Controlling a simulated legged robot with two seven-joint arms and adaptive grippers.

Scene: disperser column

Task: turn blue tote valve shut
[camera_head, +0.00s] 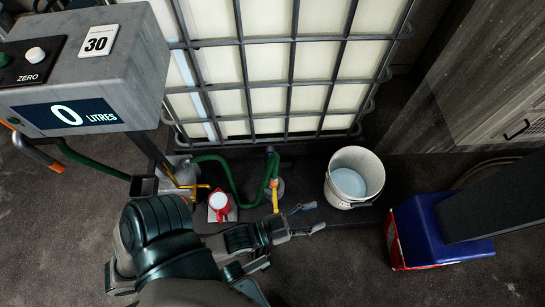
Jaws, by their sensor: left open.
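The caged white tote (270,65) stands at the back on a dark base. At its bottom middle, a green hose meets an outlet with yellow parts (276,190). A slim blue-grey piece (301,208) lies just right of and below the outlet; it may be the valve's lever, but I cannot tell surely. My left gripper (313,223) reaches in from the lower middle, open, its tip beside or just under that piece. Whether they touch is unclear. My left arm and wrist hide part of the floor and fittings. My right gripper is not in view.
A white bucket (354,177) with pale blue inside stands right of the outlet. A blue and red box (425,235) is at right. A display (67,113) reads 0 litres.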

